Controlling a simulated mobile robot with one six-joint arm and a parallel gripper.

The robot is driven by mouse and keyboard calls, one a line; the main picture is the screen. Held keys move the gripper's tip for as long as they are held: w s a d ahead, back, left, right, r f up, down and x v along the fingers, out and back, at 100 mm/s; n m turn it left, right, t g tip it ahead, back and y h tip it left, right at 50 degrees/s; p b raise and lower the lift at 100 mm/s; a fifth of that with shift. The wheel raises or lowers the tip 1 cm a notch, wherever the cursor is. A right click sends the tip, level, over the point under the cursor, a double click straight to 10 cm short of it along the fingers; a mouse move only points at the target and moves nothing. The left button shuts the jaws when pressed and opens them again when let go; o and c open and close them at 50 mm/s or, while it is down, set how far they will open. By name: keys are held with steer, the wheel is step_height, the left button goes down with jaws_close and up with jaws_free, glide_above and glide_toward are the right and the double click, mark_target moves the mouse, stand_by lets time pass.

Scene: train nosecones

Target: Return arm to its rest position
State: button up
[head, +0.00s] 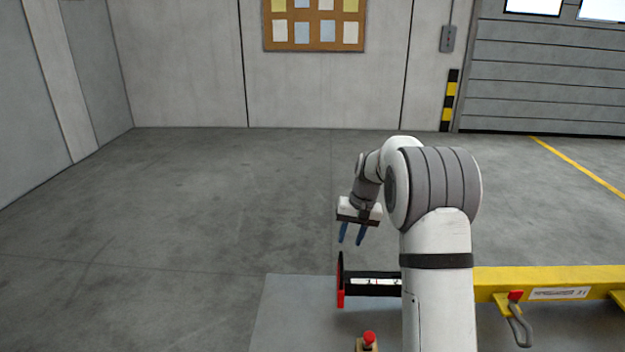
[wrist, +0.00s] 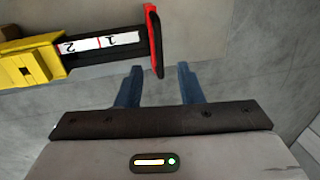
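My arm rises at the right of centre in the head view and bends over to the left. My gripper (head: 352,240) hangs at its end with two blue fingers pointing down. The fingers are apart with nothing between them, and this also shows in the wrist view (wrist: 158,80). The gripper is above and apart from the red end plate (head: 341,281) of a black bar. In the wrist view that red and black plate (wrist: 153,40) lies beyond the fingertips, not between them.
A yellow beam (head: 545,277) carries the black bar with a white numbered strip (head: 374,281). A red-tipped lever (head: 516,315) hangs from the beam. A red button (head: 369,338) sits at the bottom. Grey floor (head: 180,220) is clear at the left.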

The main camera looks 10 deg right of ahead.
steer(key=s+a+r+t, duration=0.1)
steer(key=s+a+r, duration=0.1)
steer(key=s+r, duration=0.55)
steer(key=s+a+f+n+t+h+b, duration=0.1)
steer(key=s+t+h+b, duration=0.1)
steer(key=s, duration=2.7)
steer(key=shift+f+n+b, duration=0.2)
steer(key=shift+n+b, duration=0.1)
steer(key=shift+b, duration=0.25)
